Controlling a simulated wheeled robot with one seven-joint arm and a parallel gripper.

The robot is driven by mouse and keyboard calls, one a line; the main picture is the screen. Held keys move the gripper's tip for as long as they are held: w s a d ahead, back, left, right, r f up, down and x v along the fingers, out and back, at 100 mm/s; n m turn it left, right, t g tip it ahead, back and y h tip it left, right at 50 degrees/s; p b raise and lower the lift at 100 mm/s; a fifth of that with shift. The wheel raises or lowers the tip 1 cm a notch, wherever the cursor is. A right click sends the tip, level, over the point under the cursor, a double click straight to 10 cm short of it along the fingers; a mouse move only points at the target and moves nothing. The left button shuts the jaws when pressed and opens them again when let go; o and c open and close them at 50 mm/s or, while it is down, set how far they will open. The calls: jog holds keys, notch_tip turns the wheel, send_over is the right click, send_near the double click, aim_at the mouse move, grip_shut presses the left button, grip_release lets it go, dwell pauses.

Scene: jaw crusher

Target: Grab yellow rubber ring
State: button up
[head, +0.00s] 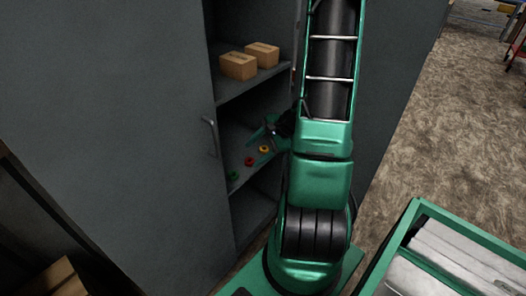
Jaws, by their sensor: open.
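The yellow rubber ring (264,149) lies on the middle shelf (236,131) of the grey cabinet, at the right end of a short row. A red ring (250,161) and a green ring (233,176) lie to its left and nearer the front. My gripper (262,130) is at the cabinet opening, just above the yellow ring in the picture. It is open, with nothing seen between its fingers. The gap in depth between gripper and ring is hard to judge. My green arm hides the right side of the shelf.
Two cardboard boxes (250,60) stand on the upper shelf (254,84), above my gripper. The open cabinet door with its handle (210,137) is on the left. A green-framed cart (398,238) with white contents is at lower right. Brown floor (450,120) is free at right.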

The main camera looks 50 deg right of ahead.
jog(key=w+d+f+m+t+h, duration=0.1)
jog(key=d+f+m+t, duration=0.25)
jog(key=d+m, duration=0.3)
jog(key=m+t+h, duration=0.2)
jog(key=m+h, duration=0.2)
jog(key=m, duration=0.5)
send_near(264, 148)
jog(key=shift+m, duration=0.25)
jog(key=shift+x, duration=4.1)
jog(key=c, duration=1.1)
